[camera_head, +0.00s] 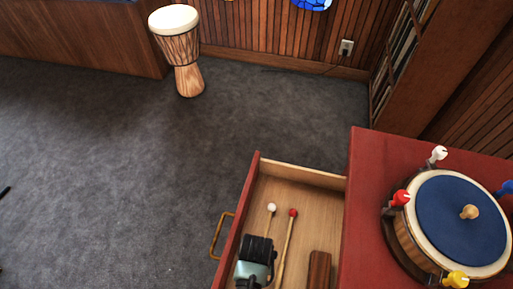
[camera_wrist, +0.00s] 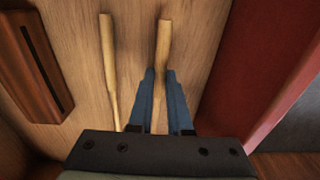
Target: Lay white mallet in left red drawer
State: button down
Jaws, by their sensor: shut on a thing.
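The red drawer (camera_head: 237,217) is pulled open at the left of the red cabinet. The white mallet (camera_head: 271,208) is inside it, with its white head toward the far end. My gripper (camera_head: 259,252) is low inside the drawer. In the wrist view, my gripper (camera_wrist: 159,75) is shut on the white mallet's wooden handle (camera_wrist: 162,42), its two fingers on either side. The mallet is at or close to the drawer floor; contact is hard to tell. Part of the handle is hidden behind my gripper in the head view.
A red-headed mallet (camera_head: 293,213) lies beside the white one, with a dark wooden block (camera_head: 318,268) farther right in the drawer. A blue-topped drum (camera_head: 461,222) with coloured knobs stands on the cabinet (camera_head: 364,190). A tall drum (camera_head: 183,50) stands on open grey carpet.

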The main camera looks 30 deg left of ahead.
jog(key=c, duration=0.8)
grip_release()
jog(key=shift+o, duration=0.2)
